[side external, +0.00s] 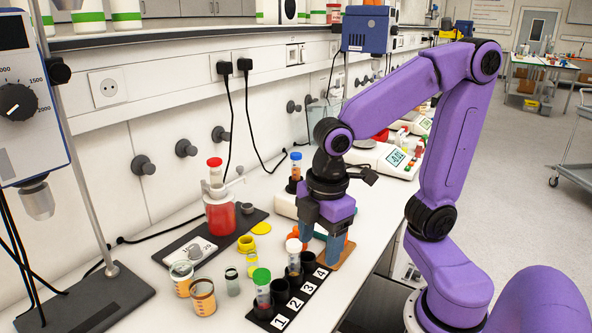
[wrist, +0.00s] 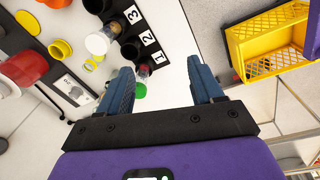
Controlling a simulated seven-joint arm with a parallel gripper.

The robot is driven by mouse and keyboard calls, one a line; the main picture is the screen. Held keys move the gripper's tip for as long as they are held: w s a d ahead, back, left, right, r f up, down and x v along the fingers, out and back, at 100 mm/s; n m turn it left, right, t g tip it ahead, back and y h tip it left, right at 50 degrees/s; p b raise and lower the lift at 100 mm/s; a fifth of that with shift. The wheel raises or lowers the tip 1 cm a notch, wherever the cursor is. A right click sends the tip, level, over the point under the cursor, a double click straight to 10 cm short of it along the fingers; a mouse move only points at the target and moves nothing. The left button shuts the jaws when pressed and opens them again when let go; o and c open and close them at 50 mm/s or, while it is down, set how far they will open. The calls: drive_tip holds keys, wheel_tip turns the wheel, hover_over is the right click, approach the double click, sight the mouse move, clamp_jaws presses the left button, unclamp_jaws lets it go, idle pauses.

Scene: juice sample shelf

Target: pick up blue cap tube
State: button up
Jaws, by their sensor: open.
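The blue cap tube (side external: 296,168) stands upright in a dark holder on the bench, beyond and to the left of my gripper in the side view. It does not show in the wrist view. My gripper (side external: 319,250) points down beside the far end of the numbered black rack (side external: 254,317), apart from the blue cap tube. In the wrist view my gripper (wrist: 162,66) has its two fingers spread with nothing held between them.
The rack holds a green cap tube (side external: 262,287) and a white cap tube (side external: 293,249). A red-filled bottle (side external: 220,214) and several cups stand left of it. A scale (side external: 380,158) sits farther back. The wrist view shows a yellow crate (wrist: 240,62) below the bench edge.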

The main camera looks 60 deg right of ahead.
drive_tip(key=w+d+r+n, duration=0.1)
drive_tip(key=w+r, duration=0.1)
drive_tip(key=w, duration=0.3)
drive_tip(key=w+d+r+n, duration=0.1)
drive_tip(key=w+d+r, duration=0.1)
drive_tip(key=w, duration=0.4)
wheel_tip(320, 180, up, 7)
drive_tip(key=n+h, duration=0.4)
drive_tip(key=h, duration=0.1)
hover_over(297, 163)
drive_tip(key=a, duration=0.5)
drive_tip(key=x, duration=1.7)
drive_tip(key=shift+a, duration=0.25)
drive_tip(key=shift+y, duration=0.3)
drive_tip(key=c, duration=1.1)
